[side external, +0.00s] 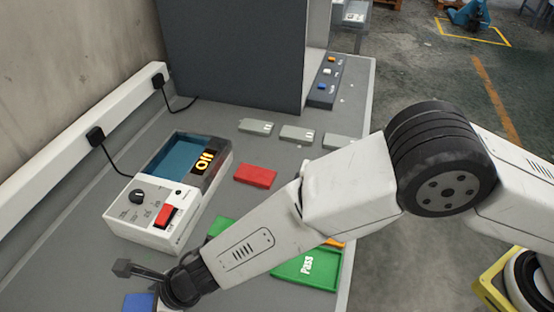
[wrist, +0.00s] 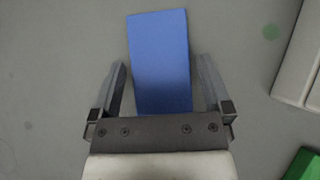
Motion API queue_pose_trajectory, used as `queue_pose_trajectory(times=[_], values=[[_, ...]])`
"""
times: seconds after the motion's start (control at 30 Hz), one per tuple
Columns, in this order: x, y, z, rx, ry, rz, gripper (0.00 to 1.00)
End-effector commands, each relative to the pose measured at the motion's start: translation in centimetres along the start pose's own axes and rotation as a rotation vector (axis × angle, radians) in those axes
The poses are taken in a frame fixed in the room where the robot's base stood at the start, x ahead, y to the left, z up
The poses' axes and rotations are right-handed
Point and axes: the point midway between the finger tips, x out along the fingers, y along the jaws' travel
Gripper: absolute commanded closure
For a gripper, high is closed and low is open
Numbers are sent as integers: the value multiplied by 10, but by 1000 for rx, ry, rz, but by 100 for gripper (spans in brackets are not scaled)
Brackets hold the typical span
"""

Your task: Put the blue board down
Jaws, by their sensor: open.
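The blue board (wrist: 160,60) is a flat rectangle lying on the grey bench top in the wrist view. In the side external view only a small part of the blue board (side external: 138,302) shows at the bottom edge. My gripper (wrist: 162,80) is open, with one finger on each side of the board and a gap between each finger and the board. In the side external view my gripper (side external: 135,272) is low over the bench at the lower left, beside the board, and my wrist hides part of the area.
A white tester (side external: 150,215) with a red switch and a display stands on the bench. A red board (side external: 256,176) lies beside it. A green tray marked Pass (side external: 300,268) is partly behind my arm. Grey blocks (side external: 297,134) lie near the dark cabinet (side external: 235,50).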

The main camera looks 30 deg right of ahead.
Motion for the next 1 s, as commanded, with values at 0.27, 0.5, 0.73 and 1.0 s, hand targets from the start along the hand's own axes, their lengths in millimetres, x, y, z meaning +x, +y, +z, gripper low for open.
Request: queue_pose_trajectory(times=[0.27, 0.5, 0.73, 1.0], values=[[-17, 0, 2, 2, 0, 0, 0], [-43, 0, 2, 2, -1, -1, 0], [-70, -1, 2, 1, -1, -1, 0], [-100, 0, 2, 0, -2, 0, 0]])
